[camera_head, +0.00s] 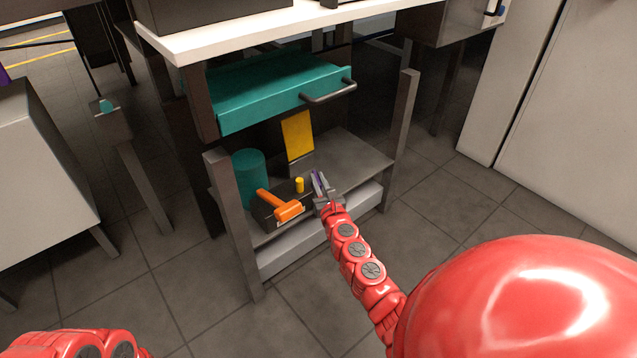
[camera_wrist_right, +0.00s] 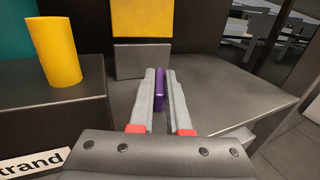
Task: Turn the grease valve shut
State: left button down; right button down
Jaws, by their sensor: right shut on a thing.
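A purple bar, possibly the grease valve's handle (camera_wrist_right: 159,84), stands upright between my right gripper's fingers (camera_wrist_right: 161,95) in the right wrist view. My right gripper is shut on the purple bar. In the head view the right gripper (camera_head: 320,188) is at the lower shelf under the bench, and a sliver of the purple bar (camera_head: 317,177) shows at its fingertips. The fingers hide part of the bar, and I cannot see what its base joins. Of my left arm only red links show at the bottom left; its gripper is out of the picture.
An orange mallet-like thing (camera_head: 286,209), a yellow cylinder (camera_head: 299,185) and a teal cylinder (camera_head: 247,165) stand left of the right gripper. A teal drawer (camera_head: 270,95) with a bar handle (camera_head: 329,92) juts out above. Grey posts flank the shelf (camera_head: 345,152). The front floor is clear.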

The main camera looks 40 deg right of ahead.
jog(key=shift+s+d+f, duration=0.1)
jog(key=shift+s+d, duration=0.05)
jog(key=shift+d, duration=0.1)
jog(key=c, duration=0.9)
grip_release()
jog(key=shift+a, duration=0.1)
jog(key=shift+y, duration=0.3)
